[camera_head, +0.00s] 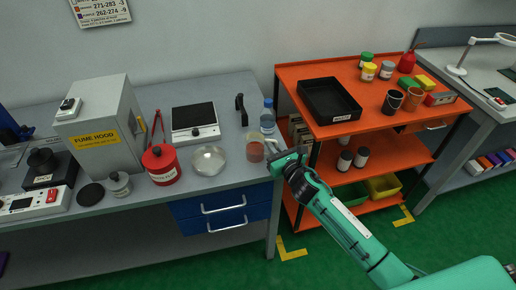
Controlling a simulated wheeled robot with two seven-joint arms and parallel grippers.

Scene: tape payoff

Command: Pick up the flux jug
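A small clear jug (255,149) with reddish-brown contents stands upright near the right front edge of the grey bench; it looks like the flux jug, but I can read no label on it. My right gripper (273,153) is just right of this jug, at about its height, with its fingers pointing left toward it. The fingers are small and dark here, and I cannot tell whether they touch the jug or how far apart they are. My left gripper is not in view.
A blue-capped bottle (267,118) stands close behind the jug. A glass bowl (208,160) is to its left, then a red can (161,164) and the fume hood (102,128). An orange cart (385,118) with a black tray (329,101) stands right of the bench.

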